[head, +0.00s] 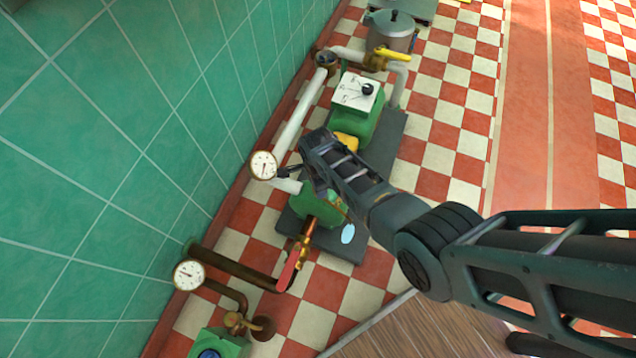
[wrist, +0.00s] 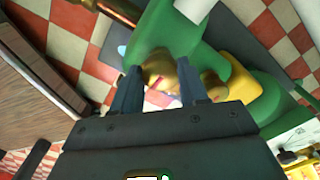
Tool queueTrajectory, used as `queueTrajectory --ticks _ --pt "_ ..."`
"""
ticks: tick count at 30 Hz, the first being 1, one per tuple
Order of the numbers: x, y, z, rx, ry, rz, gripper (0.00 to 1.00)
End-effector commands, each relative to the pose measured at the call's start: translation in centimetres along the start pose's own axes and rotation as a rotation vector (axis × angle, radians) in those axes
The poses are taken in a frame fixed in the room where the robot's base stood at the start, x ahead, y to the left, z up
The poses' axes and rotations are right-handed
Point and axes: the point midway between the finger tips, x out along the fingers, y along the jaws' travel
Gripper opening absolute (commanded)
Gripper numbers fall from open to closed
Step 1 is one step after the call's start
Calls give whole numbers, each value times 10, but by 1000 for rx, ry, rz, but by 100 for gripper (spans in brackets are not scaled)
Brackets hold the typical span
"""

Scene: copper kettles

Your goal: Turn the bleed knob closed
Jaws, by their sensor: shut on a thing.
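In the wrist view my gripper (wrist: 161,82) has its two dark fingers on either side of a small reddish-brass part, which appears to be the bleed knob (wrist: 156,80). The fingers hold it beside the green pump body (wrist: 157,40). A brass fitting (wrist: 188,75) shows just behind the right finger. In the head view my gripper (head: 298,168) reaches down at the green pump (head: 318,205), and the knob is hidden there. How far the knob is turned cannot be told.
A white dial gauge (head: 263,165) stands close to my gripper, by the tiled wall. A red-handled valve (head: 288,271) is below it. A white-topped box (head: 357,92) and a yellow-handled valve (head: 392,54) stand farther back. The checkered floor at right is clear.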

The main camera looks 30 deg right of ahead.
Motion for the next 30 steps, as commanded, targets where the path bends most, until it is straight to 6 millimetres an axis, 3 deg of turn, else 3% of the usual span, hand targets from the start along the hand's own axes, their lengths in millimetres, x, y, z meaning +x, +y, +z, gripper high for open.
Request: queueTrajectory --ticks 11,12,18,26,30 --pt "0 0 0 6 -1 1 13" --pt "0 0 0 6 -1 0 46" --pt "0 0 0 5 -1 0 65" --pt "0 0 0 4 -1 0 69" --pt "-12 0 0 4 -1 -1 69"
